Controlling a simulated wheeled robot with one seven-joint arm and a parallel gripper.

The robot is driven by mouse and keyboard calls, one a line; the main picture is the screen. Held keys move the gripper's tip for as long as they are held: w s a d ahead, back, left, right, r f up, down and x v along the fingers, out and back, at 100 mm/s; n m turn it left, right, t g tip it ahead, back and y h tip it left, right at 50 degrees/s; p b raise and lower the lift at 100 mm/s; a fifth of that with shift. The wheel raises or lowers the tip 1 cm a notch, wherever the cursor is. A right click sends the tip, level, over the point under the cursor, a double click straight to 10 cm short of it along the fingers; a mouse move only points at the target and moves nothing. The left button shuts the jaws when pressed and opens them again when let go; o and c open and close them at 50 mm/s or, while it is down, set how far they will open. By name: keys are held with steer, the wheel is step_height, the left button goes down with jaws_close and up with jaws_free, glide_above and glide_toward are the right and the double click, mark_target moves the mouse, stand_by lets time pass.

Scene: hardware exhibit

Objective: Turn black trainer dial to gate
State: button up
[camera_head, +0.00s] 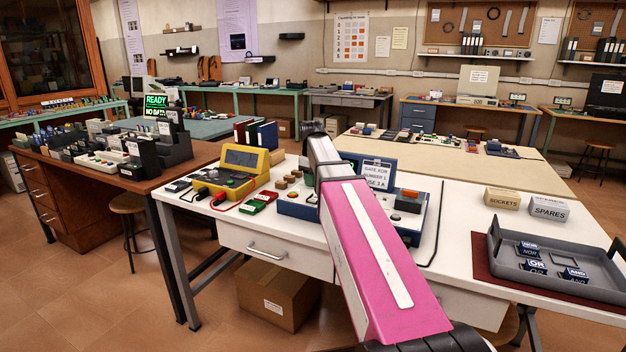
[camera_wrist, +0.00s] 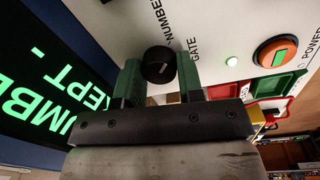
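The black dial (camera_wrist: 158,65) is on the trainer's white panel (camera_wrist: 215,15), beside the printed words NUMBER and GATE. It has a pale pointer line; I cannot tell which word this points to. My gripper (camera_wrist: 160,76) has one green finger on each side of the dial, very close to it. Whether both fingers press on it I cannot tell. The trainer's screen (camera_wrist: 40,85) shows green text with NUMBER and KEPT. In the head view the blue trainer (camera_head: 297,207) stands on the white table, partly hidden by my pink arm, which also hides the dial and my gripper.
An orange power button (camera_wrist: 278,52) and a lit green lamp (camera_wrist: 232,61) are near the dial. A yellow meter (camera_head: 240,170) stands left of the trainer. A grey tray (camera_head: 497,262) with gate blocks and boxes marked SOCKETS (camera_head: 501,199) and SPARES (camera_head: 549,209) are right.

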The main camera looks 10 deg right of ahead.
steer(key=shift+m, duration=0.3)
steer(key=m, duration=0.4)
steer(key=shift+w+m, duration=0.1)
steer(key=shift+m, duration=1.9)
steer(key=o, duration=0.9)
steer(key=shift+r, duration=0.1)
steer(key=shift+a+r, duration=0.15)
steer(key=shift+r, duration=2.5)
steer(key=shift+a+r, duration=0.15)
steer(key=shift+r, duration=2.5)
